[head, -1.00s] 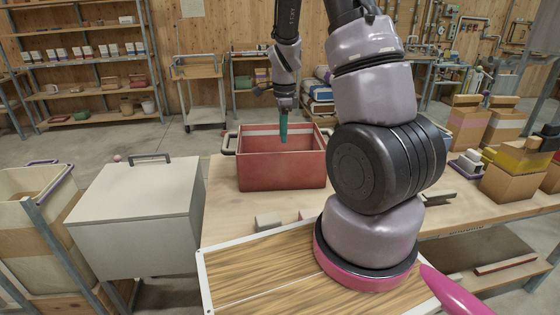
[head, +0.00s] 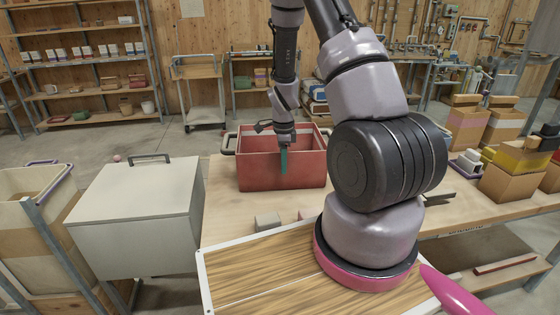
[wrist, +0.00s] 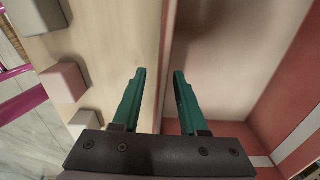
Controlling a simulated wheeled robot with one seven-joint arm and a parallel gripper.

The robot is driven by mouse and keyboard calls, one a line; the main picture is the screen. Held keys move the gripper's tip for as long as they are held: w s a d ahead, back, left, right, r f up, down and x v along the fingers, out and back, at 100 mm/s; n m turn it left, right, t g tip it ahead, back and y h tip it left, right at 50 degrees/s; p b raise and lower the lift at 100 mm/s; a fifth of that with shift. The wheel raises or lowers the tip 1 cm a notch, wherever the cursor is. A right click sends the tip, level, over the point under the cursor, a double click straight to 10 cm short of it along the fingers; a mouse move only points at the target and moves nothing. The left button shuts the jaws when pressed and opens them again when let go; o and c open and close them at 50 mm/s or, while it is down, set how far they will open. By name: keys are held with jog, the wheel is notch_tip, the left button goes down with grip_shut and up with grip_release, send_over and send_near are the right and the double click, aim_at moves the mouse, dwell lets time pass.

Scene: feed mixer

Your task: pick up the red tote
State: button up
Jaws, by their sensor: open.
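The red tote (head: 255,176) stands open-topped on the wooden workbench, with a dark handle at its left end. A pale band runs along its inner far wall. My gripper (head: 284,160) points down at the tote's near wall, with a teal finger showing in front of that wall. In the wrist view, my gripper (wrist: 157,75) is open. Its two teal fingers lie on either side of the tote's wall rim (wrist: 169,55), one over the bench and one over the tote's inside. I cannot tell whether either touches the wall.
A small grey block (head: 267,222) lies on the bench (head: 222,215) in front of the tote. A pale lidded box (head: 140,220) stands to the left. Cartons (head: 510,183) stand at the bench's right. The bench left of the tote is clear.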

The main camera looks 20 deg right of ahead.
grip_shut()
dwell(1.4)
